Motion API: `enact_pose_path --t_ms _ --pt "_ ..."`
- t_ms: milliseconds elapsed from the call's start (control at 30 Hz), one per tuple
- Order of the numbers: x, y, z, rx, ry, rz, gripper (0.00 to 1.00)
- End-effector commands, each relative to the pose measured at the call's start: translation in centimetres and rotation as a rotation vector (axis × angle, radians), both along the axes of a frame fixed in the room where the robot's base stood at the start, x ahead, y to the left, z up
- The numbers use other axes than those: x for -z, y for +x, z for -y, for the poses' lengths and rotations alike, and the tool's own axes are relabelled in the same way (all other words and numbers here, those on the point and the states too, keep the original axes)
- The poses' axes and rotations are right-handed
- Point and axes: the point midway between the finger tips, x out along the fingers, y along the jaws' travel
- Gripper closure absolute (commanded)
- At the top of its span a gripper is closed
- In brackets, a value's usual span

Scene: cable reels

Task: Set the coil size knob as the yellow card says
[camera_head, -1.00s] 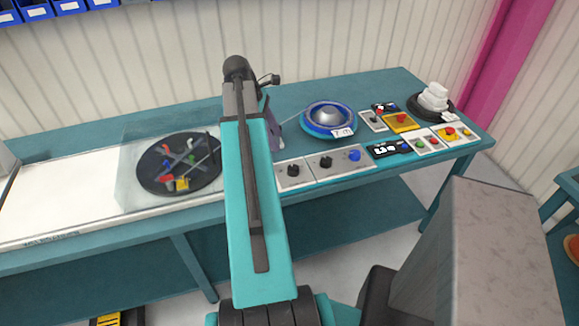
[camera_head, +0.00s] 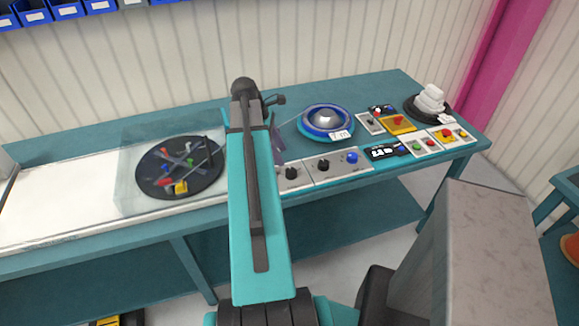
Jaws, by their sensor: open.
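A white panel with a black knob (camera_head: 292,173) and a wider one with a black knob (camera_head: 323,165) and a blue knob (camera_head: 352,158) stand along the front edge of the teal bench, just right of my arm. Their labels are too small to read, so I cannot tell which is the coil size knob. A small yellow piece (camera_head: 181,187) shows at the front of the dark disc; I cannot tell whether it is the card, and no writing is legible. My gripper is hidden behind my own arm.
A clear box encloses the dark disc (camera_head: 156,188) with coloured pegs. A blue reel (camera_head: 309,129) with a white tag (camera_head: 340,135) stands behind the knobs. A black display (camera_head: 385,152), button panels (camera_head: 430,145) and a yellow box (camera_head: 398,125) are to the right.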

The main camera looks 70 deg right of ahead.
Motion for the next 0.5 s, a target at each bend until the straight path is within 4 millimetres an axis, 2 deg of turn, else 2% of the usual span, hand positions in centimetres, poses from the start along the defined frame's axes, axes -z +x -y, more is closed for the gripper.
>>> enact_pose_path --t_ms 500 --pt "4.6 -2.0 0.6 0.002 0.001 0.000 0.50"
